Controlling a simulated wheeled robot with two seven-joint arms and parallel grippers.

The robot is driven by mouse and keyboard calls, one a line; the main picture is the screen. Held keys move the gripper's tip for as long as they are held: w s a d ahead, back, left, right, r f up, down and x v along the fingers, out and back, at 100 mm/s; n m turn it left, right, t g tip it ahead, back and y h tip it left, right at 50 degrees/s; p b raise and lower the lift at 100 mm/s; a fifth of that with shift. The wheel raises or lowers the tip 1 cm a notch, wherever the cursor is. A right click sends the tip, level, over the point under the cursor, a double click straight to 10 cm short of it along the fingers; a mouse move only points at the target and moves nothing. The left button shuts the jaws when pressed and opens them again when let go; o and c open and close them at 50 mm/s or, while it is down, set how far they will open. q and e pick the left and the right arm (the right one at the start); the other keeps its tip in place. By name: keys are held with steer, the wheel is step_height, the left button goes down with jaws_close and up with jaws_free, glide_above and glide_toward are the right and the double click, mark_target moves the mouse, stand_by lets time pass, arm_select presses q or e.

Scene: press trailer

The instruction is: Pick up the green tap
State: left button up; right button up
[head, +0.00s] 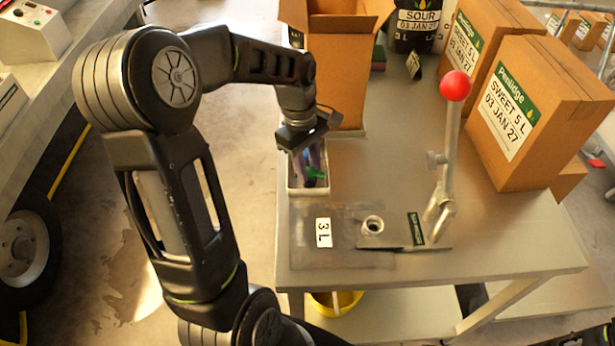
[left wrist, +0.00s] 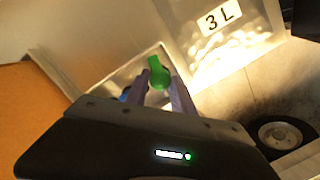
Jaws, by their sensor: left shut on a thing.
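The green tap (head: 315,174) is in a small light-coloured tray (head: 309,191) at the left edge of the metal table. My left gripper (head: 312,168) points down into the tray and is shut on the tap. In the left wrist view the green tap (left wrist: 158,73) shows between the two fingertips of my left gripper (left wrist: 158,78), with its rounded end sticking out past them. Something blue lies low in the tray beside the fingers, mostly hidden. My right gripper is in neither view.
An open cardboard box (head: 337,85) stands just behind the tray. A lever with a red ball (head: 455,86) rises from a plate to the right. Labelled boxes (head: 535,112) stand at the far right. The table front, by the 3 L label (head: 323,233), is mostly flat and clear.

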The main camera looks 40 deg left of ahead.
mark_target(308, 171)
arm_select(q)
jaws_close()
step_height(308, 171, up, 10)
steer(key=b, duration=0.1)
stand_by(0.5)
stand_by(0.6)
